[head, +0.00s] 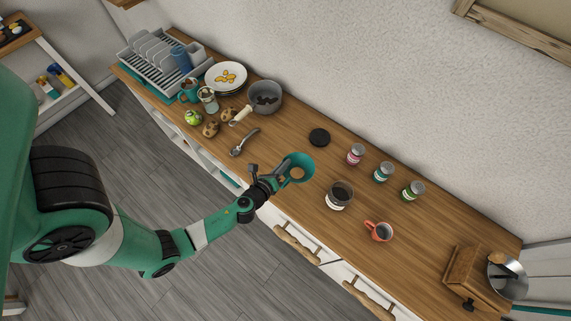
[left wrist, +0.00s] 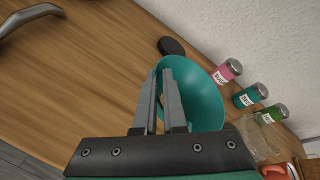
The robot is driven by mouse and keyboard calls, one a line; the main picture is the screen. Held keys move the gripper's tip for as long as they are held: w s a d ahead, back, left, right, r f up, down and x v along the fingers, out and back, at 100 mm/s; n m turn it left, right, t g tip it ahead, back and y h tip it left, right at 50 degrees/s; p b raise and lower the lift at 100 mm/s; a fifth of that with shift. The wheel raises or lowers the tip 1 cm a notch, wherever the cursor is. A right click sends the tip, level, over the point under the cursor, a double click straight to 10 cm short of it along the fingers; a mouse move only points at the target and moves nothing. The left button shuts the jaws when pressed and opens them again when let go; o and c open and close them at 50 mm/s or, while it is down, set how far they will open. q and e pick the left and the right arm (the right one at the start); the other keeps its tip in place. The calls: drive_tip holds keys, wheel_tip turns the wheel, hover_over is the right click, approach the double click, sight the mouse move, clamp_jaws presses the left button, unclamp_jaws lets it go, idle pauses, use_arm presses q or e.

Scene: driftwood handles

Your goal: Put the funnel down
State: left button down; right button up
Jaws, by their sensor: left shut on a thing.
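The teal funnel (head: 300,163) is at my left gripper (head: 281,174) over the front part of the wooden counter in the head view. In the left wrist view the funnel (left wrist: 203,98) shows its wide mouth, just beyond the fingers of my left gripper (left wrist: 168,98). The gripper is shut on the funnel, near its rim. I cannot tell whether the funnel touches the counter. My right gripper is not in view.
A glass jar (head: 339,195) stands right of the funnel, near a coral mug (head: 378,231). Several spice jars (head: 383,172) and a black lid (head: 319,137) are behind. A grey-handled tool (head: 244,142) lies to the left. Bare counter (head: 281,136) lies between the tool and lid.

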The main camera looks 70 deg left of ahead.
use_arm(q)
drive_tip(key=shift+f+b, duration=0.3)
drive_tip(key=shift+f, duration=0.05)
drive_tip(key=f+b, duration=0.3)
drive_tip(key=shift+w+a, duration=0.2)
drive_tip(key=shift+a, duration=0.2)
drive_tip(key=shift+d+f+b, duration=0.1)
drive_tip(key=shift+f+b, duration=0.2)
drive_tip(key=shift+s+d+r, duration=0.1)
drive_tip(key=shift+d, duration=0.05)
drive_tip(key=shift+r, duration=0.1)
drive_tip(key=shift+f, duration=0.2)
drive_tip(key=c, duration=1)
unclamp_jaws()
drive_tip(key=shift+r, duration=0.1)
